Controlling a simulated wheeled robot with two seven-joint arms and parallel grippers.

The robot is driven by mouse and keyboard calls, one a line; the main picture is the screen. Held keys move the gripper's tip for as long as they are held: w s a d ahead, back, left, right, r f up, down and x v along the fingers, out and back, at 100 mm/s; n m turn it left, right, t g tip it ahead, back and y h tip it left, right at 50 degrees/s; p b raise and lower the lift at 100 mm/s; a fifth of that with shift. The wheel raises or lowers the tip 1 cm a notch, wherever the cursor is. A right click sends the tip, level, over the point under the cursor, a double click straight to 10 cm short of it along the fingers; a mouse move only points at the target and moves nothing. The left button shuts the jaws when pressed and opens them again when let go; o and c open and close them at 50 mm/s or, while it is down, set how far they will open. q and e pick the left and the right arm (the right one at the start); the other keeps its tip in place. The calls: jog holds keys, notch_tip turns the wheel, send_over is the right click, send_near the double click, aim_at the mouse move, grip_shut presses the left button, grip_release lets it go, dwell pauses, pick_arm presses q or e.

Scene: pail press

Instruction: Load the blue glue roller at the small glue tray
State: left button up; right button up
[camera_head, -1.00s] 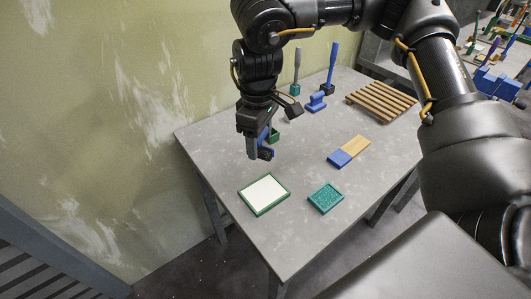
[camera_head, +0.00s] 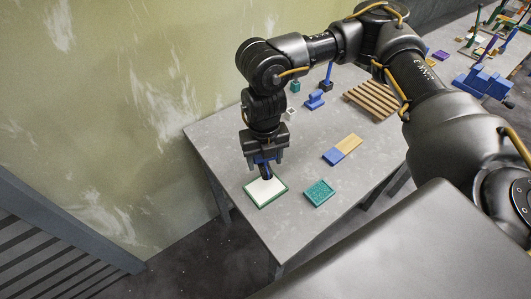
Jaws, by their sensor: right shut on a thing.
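My right gripper (camera_head: 265,161) is shut on the blue glue roller (camera_head: 266,170), whose dark roller end points down. Its jaws hide part of the roller. It is over the back part of a shallow green-rimmed tray with a white surface (camera_head: 263,195), near the table's front left corner. I cannot tell whether the roller touches the white surface. My left gripper is not in view.
A blue and wood-coloured board (camera_head: 343,149) lies mid-table. Behind it are a slatted wooden rack (camera_head: 380,100), a blue stamp-like block (camera_head: 315,100) and upright handled tools (camera_head: 327,80). A wall runs along the left. The table between the trays and the board is clear.

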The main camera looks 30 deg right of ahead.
aim_at(265, 174)
jog(key=n, duration=0.2)
jog(key=s+n+p, duration=0.1)
jog(key=n, duration=0.1)
jog(key=shift+a, duration=0.15)
jog(key=shift+f, duration=0.1)
notch_tip(265, 174, down, 6)
jog(key=b, duration=0.5)
jog(key=shift+w, duration=0.1)
jog(key=shift+f+b, duration=0.5)
jog(key=shift+f, duration=0.05)
dwell(1.8)
jog(key=shift+r, duration=0.1)
notch_tip(265, 174, up, 7)
jog(key=p, duration=0.6)
